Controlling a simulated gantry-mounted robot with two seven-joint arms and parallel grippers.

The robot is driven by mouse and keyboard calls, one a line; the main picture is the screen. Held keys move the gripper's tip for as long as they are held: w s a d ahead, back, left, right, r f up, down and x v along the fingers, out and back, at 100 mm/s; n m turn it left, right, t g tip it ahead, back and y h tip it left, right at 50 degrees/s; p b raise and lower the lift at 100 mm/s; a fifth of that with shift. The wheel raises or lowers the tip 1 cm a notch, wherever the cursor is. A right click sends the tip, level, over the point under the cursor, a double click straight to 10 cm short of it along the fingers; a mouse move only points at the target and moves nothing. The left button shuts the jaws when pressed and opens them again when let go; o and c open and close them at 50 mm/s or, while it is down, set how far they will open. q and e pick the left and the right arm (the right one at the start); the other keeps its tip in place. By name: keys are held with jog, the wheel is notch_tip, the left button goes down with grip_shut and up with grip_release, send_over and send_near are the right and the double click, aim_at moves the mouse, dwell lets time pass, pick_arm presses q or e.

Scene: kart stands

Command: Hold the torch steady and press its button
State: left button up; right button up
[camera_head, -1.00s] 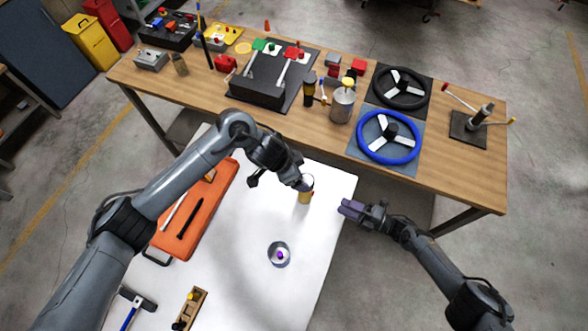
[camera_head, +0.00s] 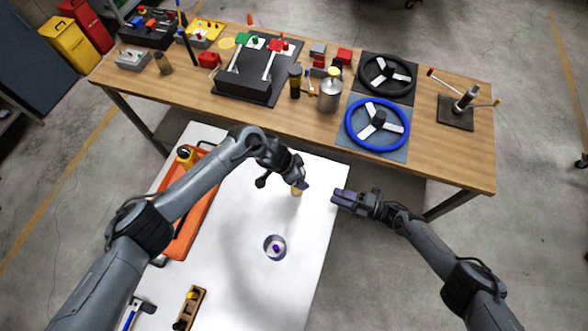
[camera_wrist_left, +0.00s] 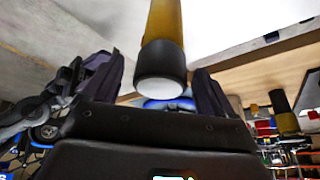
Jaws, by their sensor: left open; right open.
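The torch (camera_head: 297,191) is a yellow cylinder on the white table, partly hidden by my left gripper (camera_head: 302,184) in the head view. In the left wrist view the torch (camera_wrist_left: 166,25) shows a black head with a pale round face, between the two spread fingers of my left gripper (camera_wrist_left: 158,85). Gaps show between the torch and both fingers, so the gripper is open around it. The button cannot be made out. My right gripper (camera_head: 337,197) is open and empty, a short way right of the torch, by the white table's right edge.
A metal cup-like thing (camera_head: 275,247) stands on the white table (camera_head: 240,280) in front of the torch. An orange tray (camera_head: 190,225) lies to the left. The wooden bench (camera_head: 430,150) behind carries a blue steering wheel (camera_head: 377,124) and a metal can (camera_head: 330,97).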

pick_arm(q)
jog(key=shift+f, duration=0.2)
jog(key=c, duration=1.3)
pick_arm(e)
grip_shut()
dwell(0.9)
